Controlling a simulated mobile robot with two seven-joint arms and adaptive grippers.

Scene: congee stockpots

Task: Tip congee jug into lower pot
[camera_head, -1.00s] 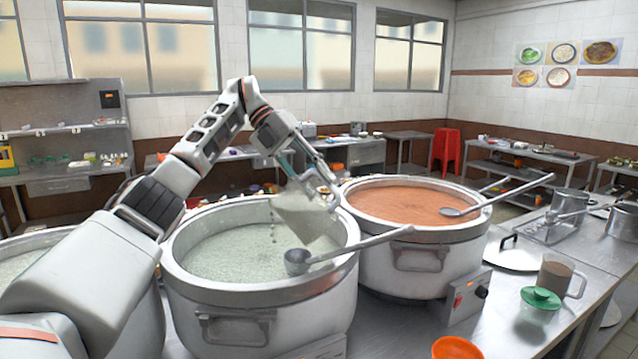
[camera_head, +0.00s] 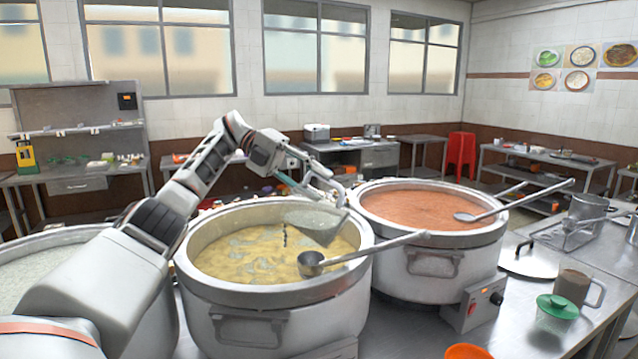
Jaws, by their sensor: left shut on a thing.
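My left gripper (camera_head: 328,188) is shut on the congee jug (camera_head: 318,226), a grey, see-through jug, over the right part of the middle pot (camera_head: 250,296). The jug is tilted, its narrow end pointing down to the right. A few dark bits hang in the air beside it, above the congee. The middle pot holds yellow congee (camera_head: 250,258) with pale grey-green patches. A ladle (camera_head: 312,264) rests across this pot's right rim. I cannot tell whether the jug touches the congee. My right gripper is not in view.
A pot of orange-red congee (camera_head: 432,262) with its own ladle (camera_head: 490,214) stands to the right. Another pot (camera_head: 60,240) with pale congee stands at the left, partly behind my left arm.

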